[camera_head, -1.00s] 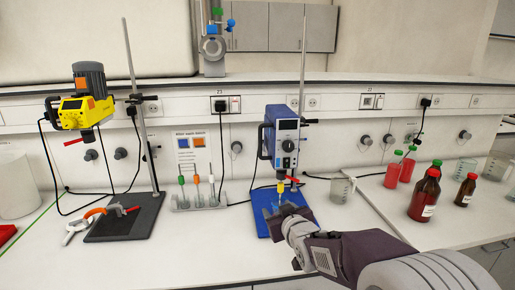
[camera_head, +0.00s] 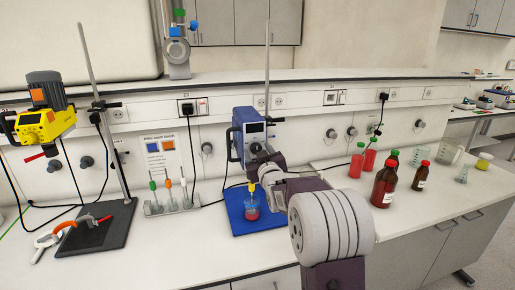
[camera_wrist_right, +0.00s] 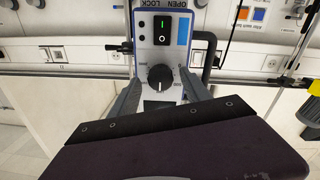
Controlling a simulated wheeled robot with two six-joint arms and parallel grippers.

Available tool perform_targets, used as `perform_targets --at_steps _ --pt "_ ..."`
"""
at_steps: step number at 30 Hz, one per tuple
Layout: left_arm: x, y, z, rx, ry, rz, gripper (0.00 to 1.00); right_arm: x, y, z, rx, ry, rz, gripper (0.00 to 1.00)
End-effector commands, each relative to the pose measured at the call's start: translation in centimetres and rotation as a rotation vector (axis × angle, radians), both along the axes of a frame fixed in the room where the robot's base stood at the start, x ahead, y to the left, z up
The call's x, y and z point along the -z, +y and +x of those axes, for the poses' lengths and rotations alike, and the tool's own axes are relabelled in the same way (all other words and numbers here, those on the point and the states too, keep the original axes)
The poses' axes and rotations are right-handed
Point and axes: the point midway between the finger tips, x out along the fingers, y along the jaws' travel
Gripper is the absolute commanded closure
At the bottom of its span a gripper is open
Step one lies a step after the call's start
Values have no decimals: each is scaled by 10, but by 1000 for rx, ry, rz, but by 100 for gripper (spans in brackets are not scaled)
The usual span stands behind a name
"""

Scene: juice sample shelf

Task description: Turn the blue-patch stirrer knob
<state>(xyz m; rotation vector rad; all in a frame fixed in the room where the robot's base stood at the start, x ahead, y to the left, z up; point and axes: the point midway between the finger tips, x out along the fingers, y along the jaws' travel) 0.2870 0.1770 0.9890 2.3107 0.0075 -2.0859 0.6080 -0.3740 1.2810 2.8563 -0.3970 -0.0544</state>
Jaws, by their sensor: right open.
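The blue stirrer (camera_head: 237,140) stands on its rod over a blue base plate (camera_head: 268,222). In the right wrist view its front panel shows a round black knob (camera_wrist_right: 160,77), a lit switch (camera_wrist_right: 161,28) and a blue patch (camera_wrist_right: 183,32). My right gripper (camera_wrist_right: 161,84) is open, with one finger on each side of the knob. I cannot tell whether the fingers touch it. In the head view my right gripper (camera_head: 257,158) is in front of the panel and hides the knob. My left gripper is not in view.
A beaker with red liquid (camera_head: 252,214) stands below the stirrer. A yellow stirrer (camera_head: 42,122) and a rack of coloured-top tools (camera_head: 172,208) stand to the left. Brown bottles (camera_head: 384,186) and red bottles (camera_head: 356,162) stand to the right. The front bench is mostly clear.

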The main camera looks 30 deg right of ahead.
Motion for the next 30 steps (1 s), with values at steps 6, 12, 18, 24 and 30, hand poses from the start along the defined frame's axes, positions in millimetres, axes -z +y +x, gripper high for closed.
perform_targets --at_steps 6,12,18,24,30 --pt "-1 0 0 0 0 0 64 0 -1 4 0 0 0 44" --pt "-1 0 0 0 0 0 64 0 -1 4 0 0 0 78" --pt "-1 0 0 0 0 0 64 1 -1 4 0 1 -2 100" --pt "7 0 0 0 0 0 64 3 -1 4 -1 9 -37 100" --pt "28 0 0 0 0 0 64 6 -1 4 0 34 -150 100"
